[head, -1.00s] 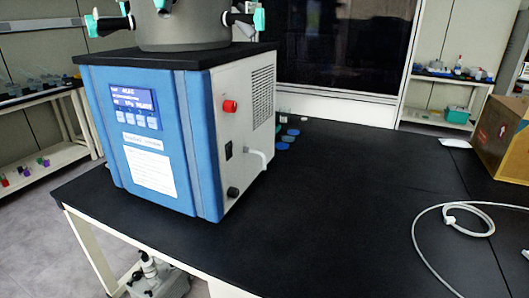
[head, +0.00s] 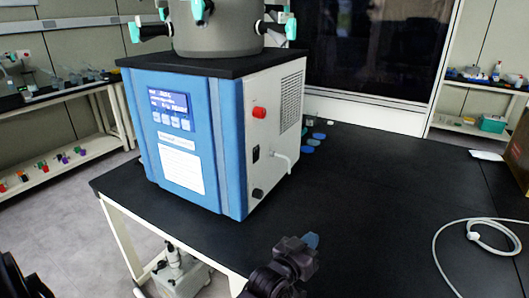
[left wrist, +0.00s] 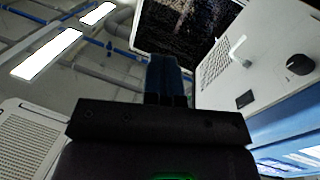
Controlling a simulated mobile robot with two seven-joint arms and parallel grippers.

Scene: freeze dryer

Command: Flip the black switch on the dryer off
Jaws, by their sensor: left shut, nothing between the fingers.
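The freeze dryer (head: 187,165) stands on the black table, blue at the front and white on its right side. The black switch (head: 256,153) is on that white side panel, below a red knob (head: 259,112). It also shows in the left wrist view (left wrist: 244,99); I cannot tell its position. My left gripper (head: 312,240) is in front of the panel, lower and to the right of the switch, apart from it. Its blue fingers, also seen in the left wrist view (left wrist: 166,75), are shut and empty. My right gripper is not in view.
A black round knob (head: 258,193) sits low on the panel, and a white hose (head: 282,158) sticks out beside the switch. Blue discs (head: 308,148) lie behind the dryer. A white cable (head: 480,240) lies at the right. The table's middle is clear.

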